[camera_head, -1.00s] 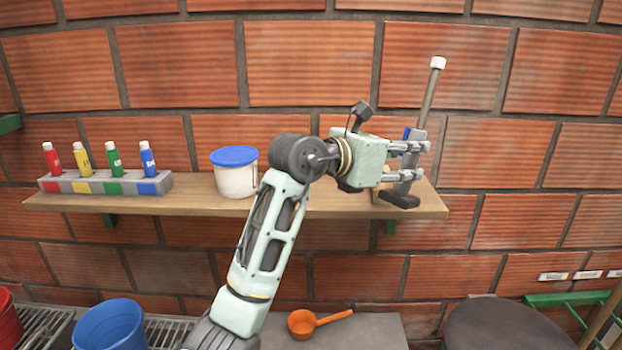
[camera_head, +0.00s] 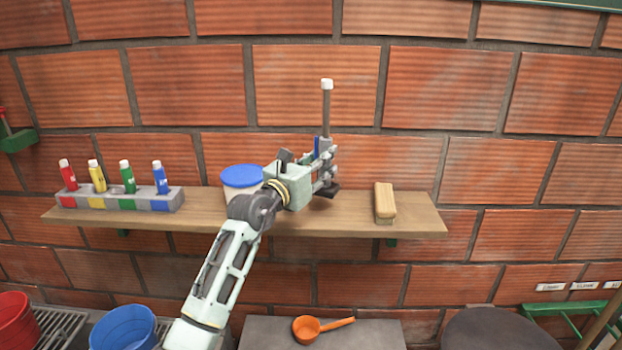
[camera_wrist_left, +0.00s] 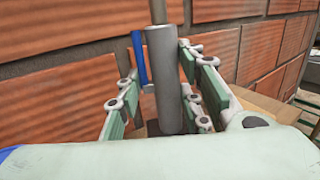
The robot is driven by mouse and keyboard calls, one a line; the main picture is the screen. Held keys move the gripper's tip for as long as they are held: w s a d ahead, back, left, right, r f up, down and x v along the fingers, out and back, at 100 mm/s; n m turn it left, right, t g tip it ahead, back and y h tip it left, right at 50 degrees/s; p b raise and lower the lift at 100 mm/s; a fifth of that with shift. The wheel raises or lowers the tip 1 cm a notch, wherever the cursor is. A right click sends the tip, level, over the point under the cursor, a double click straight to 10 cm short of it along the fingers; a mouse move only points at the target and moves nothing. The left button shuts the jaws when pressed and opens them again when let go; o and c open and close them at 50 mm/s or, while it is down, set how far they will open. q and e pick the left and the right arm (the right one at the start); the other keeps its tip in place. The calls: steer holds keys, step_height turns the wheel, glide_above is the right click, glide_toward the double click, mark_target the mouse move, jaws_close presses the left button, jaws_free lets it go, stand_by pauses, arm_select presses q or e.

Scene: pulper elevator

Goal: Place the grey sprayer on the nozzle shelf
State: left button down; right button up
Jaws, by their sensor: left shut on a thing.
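The grey sprayer (camera_head: 326,125) stands upright, with a white cap on top, a blue part on its side and a dark foot. My left gripper (camera_head: 329,170) is shut on its lower body. The foot appears over the back part of the wooden shelf (camera_head: 410,220); I cannot tell whether it touches the boards. In the left wrist view, the sprayer's grey tube (camera_wrist_left: 165,80) is between the green-padded fingers, near the brick wall. Coloured nozzles stand in a grey rack (camera_head: 120,200) at the shelf's left. My right gripper is not in view.
A white tub with a blue lid (camera_head: 242,177) stands close to my left wrist. A wooden brush (camera_head: 385,203) lies right of the sprayer. Below are an orange scoop (camera_head: 308,329) and a blue bucket (camera_head: 124,327).

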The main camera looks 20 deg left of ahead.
arm_select(q)
steer(key=shift+w+a+f, duration=0.2)
steer(key=shift+a+f, duration=0.2)
steer(key=shift+a, duration=0.2)
steer(key=shift+w+a+f, duration=0.15)
steer(key=shift+a+f, duration=0.2)
steer(key=shift+a, duration=0.2)
steer(key=shift+f, duration=1.95)
steer(key=shift+f, duration=0.1)
steer(key=c, duration=1.2)
jaws_free()
steer(key=shift+s, duration=0.1)
steer(key=b+v, duration=0.1)
steer(key=v, duration=1)
steer(key=shift+s+a, duration=0.15)
steer(key=shift+s, duration=0.25)
